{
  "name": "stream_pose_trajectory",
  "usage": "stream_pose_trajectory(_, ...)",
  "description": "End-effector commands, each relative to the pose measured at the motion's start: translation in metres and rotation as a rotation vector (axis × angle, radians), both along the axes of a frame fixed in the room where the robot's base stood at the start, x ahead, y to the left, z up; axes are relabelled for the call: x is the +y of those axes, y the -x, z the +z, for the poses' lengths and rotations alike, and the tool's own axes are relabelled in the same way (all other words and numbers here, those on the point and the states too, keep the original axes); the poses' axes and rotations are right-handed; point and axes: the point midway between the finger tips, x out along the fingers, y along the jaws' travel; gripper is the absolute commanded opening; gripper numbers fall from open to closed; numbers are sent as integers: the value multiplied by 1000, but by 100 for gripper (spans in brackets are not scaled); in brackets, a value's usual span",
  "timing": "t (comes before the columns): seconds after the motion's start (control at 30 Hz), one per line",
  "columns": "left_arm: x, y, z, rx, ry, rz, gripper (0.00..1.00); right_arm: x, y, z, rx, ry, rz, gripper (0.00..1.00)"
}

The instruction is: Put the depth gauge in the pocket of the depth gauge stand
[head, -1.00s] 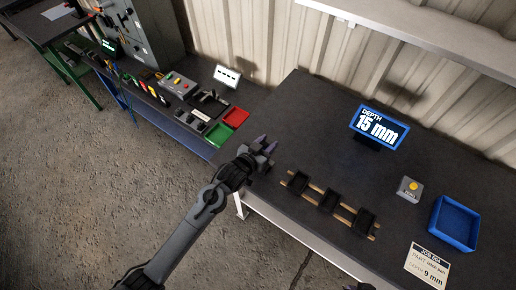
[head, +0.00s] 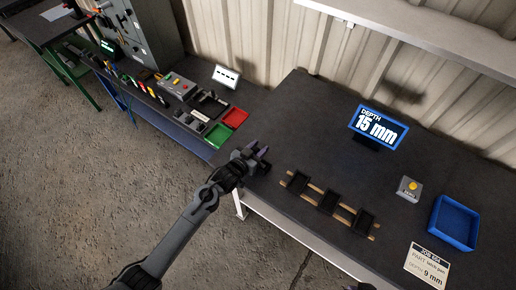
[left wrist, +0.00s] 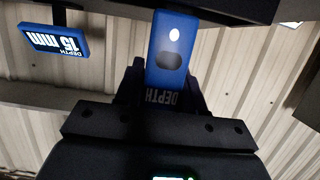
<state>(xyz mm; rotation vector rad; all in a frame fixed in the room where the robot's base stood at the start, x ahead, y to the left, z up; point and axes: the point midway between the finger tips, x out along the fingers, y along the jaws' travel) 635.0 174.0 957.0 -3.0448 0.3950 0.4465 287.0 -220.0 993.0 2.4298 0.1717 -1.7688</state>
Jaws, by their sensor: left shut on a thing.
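The depth gauge (left wrist: 172,50) is a blue block with a white spot, a grey oval and the word DEPTH, seen in the left wrist view. My left gripper (left wrist: 160,85) is shut on it. In the head view my left gripper (head: 262,154) is over the left front corner of the dark bench, and the gauge in it is hard to make out. A dark slab (left wrist: 235,8) shows close to the gauge's far end in the wrist view. I cannot tell whether it is the depth gauge stand, or whether they touch. The stand's pocket is not discernible.
A blue-framed display (head: 379,128) reads DEPTH 15 mm. The bench also holds a rack of black trays (head: 328,203), a grey box with a yellow button (head: 409,189), a blue bin (head: 453,223) and a job card (head: 427,264). The bench between gripper and display is clear.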

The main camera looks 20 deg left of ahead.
Motion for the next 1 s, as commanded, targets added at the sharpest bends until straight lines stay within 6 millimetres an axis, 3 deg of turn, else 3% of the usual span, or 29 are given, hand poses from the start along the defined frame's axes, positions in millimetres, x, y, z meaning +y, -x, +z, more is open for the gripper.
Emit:
stream_pose_trajectory(0.17,0,0,-3,-1,0,0,0,0,0,-2,0,0,0,0)
stream_pose_trajectory(0.2,0,0,-3,0,0,0,41,0,0,-2,0,0,0,0)
stream_pose_trajectory(0.37,0,0,-3,0,0,0,64,1,0,-1,0,-2,-1,0)
stream_pose_trajectory(0.73,0,0,2,0,0,0,64,2,0,1,0,-9,-6,0)
stream_pose_trajectory(1.0,9,35,10,2,-1,0,64,2,-1,5,-1,-10,-6,0)
